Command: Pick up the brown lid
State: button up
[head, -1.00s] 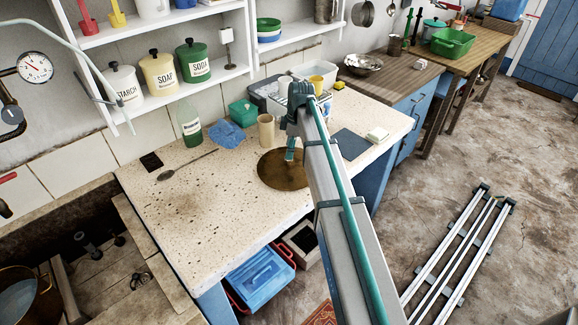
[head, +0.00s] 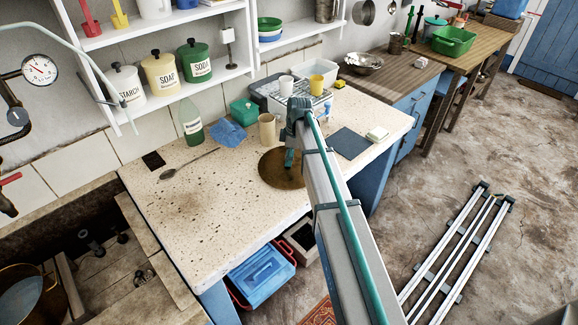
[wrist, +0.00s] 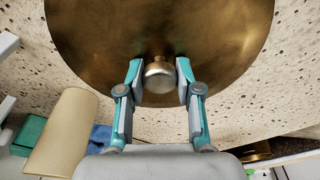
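The brown lid (head: 271,170) is a round, brass-brown disc lying flat on the speckled stone counter. In the wrist view the lid (wrist: 90,40) fills the upper middle, with a round metal knob (wrist: 160,82) at its centre. My gripper (head: 289,165) is low over the lid and points down. In the wrist view my gripper (wrist: 160,66) has one teal-and-grey finger on each side of the knob, with narrow gaps that look clear of it. The fingers are open. My arm hides the right part of the lid in the head view.
A beige cylinder (head: 267,129) stands just behind the lid, near a blue cloth (head: 228,132) and a green box (head: 244,111). A dark slab (head: 349,143) lies to the right. A spoon (head: 185,166) lies left. The front left counter is clear.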

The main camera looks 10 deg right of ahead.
grip_shut()
jog(key=shift+r, duration=0.1)
